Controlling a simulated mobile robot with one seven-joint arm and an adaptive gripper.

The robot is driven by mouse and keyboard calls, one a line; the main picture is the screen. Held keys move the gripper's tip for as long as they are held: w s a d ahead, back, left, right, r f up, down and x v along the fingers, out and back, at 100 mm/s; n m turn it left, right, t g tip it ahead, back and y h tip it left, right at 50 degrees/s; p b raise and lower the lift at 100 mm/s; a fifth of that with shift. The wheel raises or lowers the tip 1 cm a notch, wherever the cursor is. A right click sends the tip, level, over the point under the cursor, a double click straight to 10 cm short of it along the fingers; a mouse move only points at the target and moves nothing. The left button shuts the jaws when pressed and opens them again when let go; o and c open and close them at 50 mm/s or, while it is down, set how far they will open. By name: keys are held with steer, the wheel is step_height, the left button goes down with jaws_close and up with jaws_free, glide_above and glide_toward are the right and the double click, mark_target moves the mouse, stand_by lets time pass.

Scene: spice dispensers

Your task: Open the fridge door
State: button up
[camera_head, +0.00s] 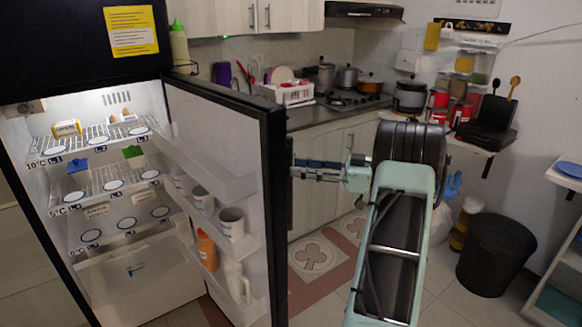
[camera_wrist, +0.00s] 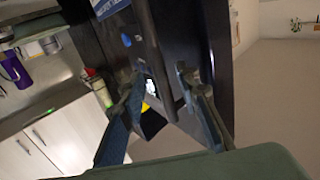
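The fridge door (camera_head: 226,180) stands wide open in the head view, its inner shelves showing and its dark edge facing my arm. The lit fridge interior (camera_head: 110,185) is exposed. My gripper (camera_head: 293,170) is at the outer side of the door, near its free edge, beside the dark handle (camera_head: 288,190). In the wrist view, the fingers of my gripper (camera_wrist: 160,82) stand apart on either side of the dark handle bar (camera_wrist: 160,55). A gap shows between the left finger and the bar. Contact with the bar cannot be told.
A counter (camera_head: 335,112) with a stove and pots runs behind the door. A black bin (camera_head: 495,255) stands at the right. Several cups and bottles sit in the door shelves, such as the orange bottle (camera_head: 207,250).

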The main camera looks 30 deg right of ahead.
steer(key=v, duration=0.8)
steer(key=shift+d+r, duration=0.1)
